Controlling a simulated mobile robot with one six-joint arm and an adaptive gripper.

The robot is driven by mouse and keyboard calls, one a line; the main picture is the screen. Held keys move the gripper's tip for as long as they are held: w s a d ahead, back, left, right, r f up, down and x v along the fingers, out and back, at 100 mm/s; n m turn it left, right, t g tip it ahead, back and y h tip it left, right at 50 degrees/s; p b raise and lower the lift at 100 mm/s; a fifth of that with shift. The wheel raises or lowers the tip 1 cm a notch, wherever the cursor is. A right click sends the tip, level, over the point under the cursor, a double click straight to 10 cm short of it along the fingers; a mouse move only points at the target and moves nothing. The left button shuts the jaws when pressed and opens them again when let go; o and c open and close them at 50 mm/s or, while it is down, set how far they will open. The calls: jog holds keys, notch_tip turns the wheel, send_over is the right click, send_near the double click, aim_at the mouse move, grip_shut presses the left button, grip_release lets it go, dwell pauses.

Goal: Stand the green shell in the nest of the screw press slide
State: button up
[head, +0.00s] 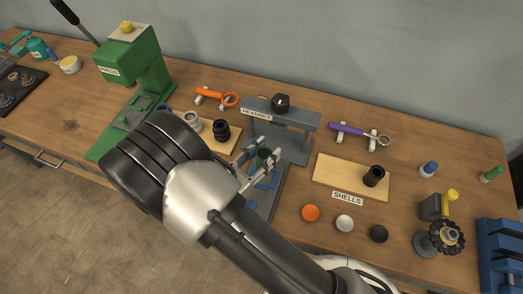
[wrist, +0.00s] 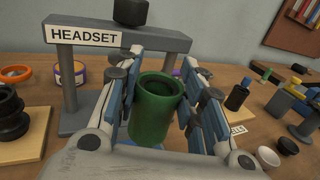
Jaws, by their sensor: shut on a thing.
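The green shell (wrist: 152,118) is a hollow cylinder, upright with its open top showing in the wrist view. My gripper (wrist: 158,100) is shut on it, one blue-padded finger on each side. In the head view the shell (head: 263,153) shows between the fingers of my gripper (head: 257,162), in front of the grey screw press (head: 298,146) labelled HEADSET. Blue parts of the press slide (head: 270,180) show beside and below the fingers. The nest and the shell's lower end are hidden, so I cannot tell whether they touch.
A green press (head: 148,65) stands to the left. A wooden board (head: 335,176) with a black shell (head: 374,176) lies to the right, behind orange, white and black caps (head: 344,222). Another board with grey and black rings (head: 221,131) is left of the screw press.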

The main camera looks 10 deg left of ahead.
jog(key=shift+a+f+b, duration=0.1)
jog(key=shift+f+b, duration=2.15)
jog(key=shift+f, duration=0.65)
jog(key=shift+f+b, duration=0.75)
jog(key=shift+f, duration=0.15)
jog(key=o, duration=1.4)
jog(key=v, duration=1.2)
